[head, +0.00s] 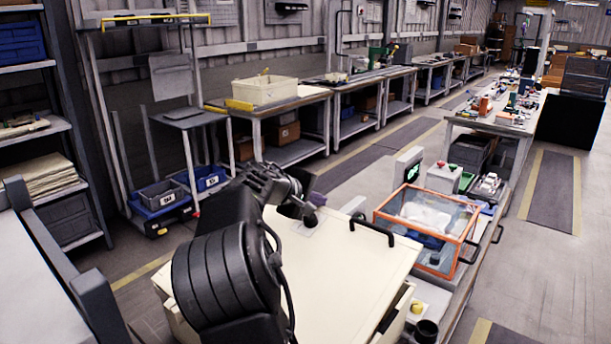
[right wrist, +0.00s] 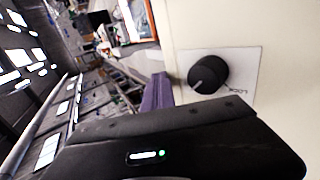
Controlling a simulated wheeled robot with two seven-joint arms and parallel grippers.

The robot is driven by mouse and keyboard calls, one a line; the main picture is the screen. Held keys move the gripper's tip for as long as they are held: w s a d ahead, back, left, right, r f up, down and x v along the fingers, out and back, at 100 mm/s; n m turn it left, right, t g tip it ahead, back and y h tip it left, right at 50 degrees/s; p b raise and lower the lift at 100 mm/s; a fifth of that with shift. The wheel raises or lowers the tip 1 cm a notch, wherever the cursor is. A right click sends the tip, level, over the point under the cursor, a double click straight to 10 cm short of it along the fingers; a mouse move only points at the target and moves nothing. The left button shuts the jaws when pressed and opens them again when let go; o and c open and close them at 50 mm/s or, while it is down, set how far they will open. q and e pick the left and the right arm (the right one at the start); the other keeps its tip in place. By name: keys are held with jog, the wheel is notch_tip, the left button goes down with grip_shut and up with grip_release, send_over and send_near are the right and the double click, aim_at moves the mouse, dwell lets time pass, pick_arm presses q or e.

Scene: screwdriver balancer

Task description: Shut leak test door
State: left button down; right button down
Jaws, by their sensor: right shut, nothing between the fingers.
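A broad cream panel (head: 345,262), which looks like the leak test door, lies in the lower middle of the head view. It has a black bar handle (head: 372,230) near its far right edge. A round black knob (head: 317,198) sits on a white plate near its far edge; in the right wrist view the knob (right wrist: 208,73) shows large beside "LOCK" lettering. My right gripper (head: 302,184) is shut and empty, close to the knob. Its purple finger (right wrist: 157,95) shows left of the knob, apart from it in the picture. My left gripper is out of view.
An orange-framed clear box (head: 472,243) stands right of the panel. A black cup (head: 426,331) stands at the front. Shelves (head: 40,130) line the left.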

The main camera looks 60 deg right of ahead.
jog(key=f+y, duration=0.1)
jog(key=f, duration=0.2)
jog(key=d+f+y+p, duration=0.1)
jog(key=f, duration=0.2)
jog(key=d+f+y+p, duration=0.1)
jog(key=f, duration=0.3)
jog(key=shift+s+d+y, duration=0.15)
jog(key=shift+d+y, duration=0.1)
jog(key=shift+y, duration=0.05)
jog(key=shift+f+y+p, duration=0.3)
jog(key=shift+f, duration=0.25)
jog(key=shift+a+f, duration=0.15)
jog(key=shift+f, duration=0.15)
notch_tip(320, 180, up, 4)
jog(key=p, duration=0.3)
jog(key=shift+r, duration=0.2)
notch_tip(320, 180, up, 10)
jog(key=b, duration=0.1)
jog(key=shift+b, duration=0.3)
